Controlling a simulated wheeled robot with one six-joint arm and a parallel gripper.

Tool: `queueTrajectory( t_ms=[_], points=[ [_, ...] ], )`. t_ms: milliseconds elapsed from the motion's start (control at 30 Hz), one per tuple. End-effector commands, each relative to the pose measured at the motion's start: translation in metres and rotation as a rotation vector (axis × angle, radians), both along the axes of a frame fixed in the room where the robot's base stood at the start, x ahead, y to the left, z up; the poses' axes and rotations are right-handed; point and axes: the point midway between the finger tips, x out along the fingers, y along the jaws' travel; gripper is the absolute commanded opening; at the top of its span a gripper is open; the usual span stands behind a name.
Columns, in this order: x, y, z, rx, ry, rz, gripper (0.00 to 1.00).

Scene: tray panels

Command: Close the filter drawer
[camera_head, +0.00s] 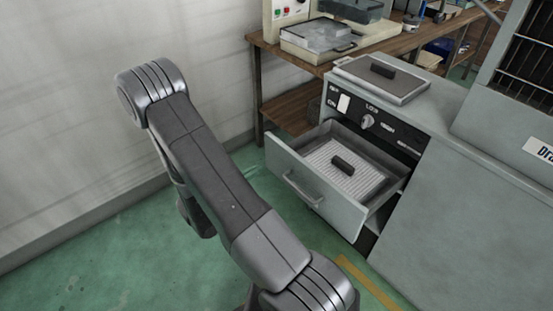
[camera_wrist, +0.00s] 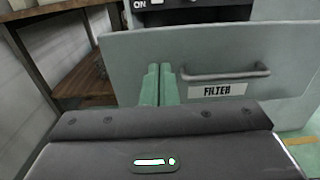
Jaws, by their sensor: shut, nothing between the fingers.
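The filter drawer (camera_head: 316,199) is pulled open from the grey cabinet in the head view. Inside it lies a white ribbed filter panel (camera_head: 347,177) with a dark grip. In the wrist view, the drawer's grey front (camera_wrist: 130,60) faces me, with a bar handle (camera_wrist: 226,74) and a "FILTER" label (camera_wrist: 224,90). My gripper (camera_wrist: 160,72) shows there as two greenish fingers, shut together and empty. They point at the drawer front, just left of the handle. I cannot tell whether they touch it. In the head view my gripper is hidden behind my arm.
A control panel with a knob (camera_head: 367,121) sits above the drawer. A flat lidded tray (camera_head: 382,76) rests on the cabinet top. A wooden bench (camera_head: 257,95) stands behind, at the wall. The green floor left of the drawer is clear apart from my arm.

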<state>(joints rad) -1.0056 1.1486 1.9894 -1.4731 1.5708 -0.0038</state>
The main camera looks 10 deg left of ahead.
Motion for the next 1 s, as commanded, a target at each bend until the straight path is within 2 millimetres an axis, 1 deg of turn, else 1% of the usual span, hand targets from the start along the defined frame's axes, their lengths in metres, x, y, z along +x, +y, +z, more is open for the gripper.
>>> queueTrajectory(
  t_ms=[33,300,500,700,1000],
  points=[
    [0.006,-0.006,0.000,0.000,0.000,-0.005,0.00],
    [0.036,-0.030,0.000,0.000,0.000,-0.004,0.00],
    [0.055,-0.044,0.000,0.001,-0.001,-0.003,0.00],
    [0.064,-0.050,0.000,0.000,0.000,-0.001,0.00],
    [0.066,-0.051,0.000,0.000,0.000,0.001,0.00]
  ],
)
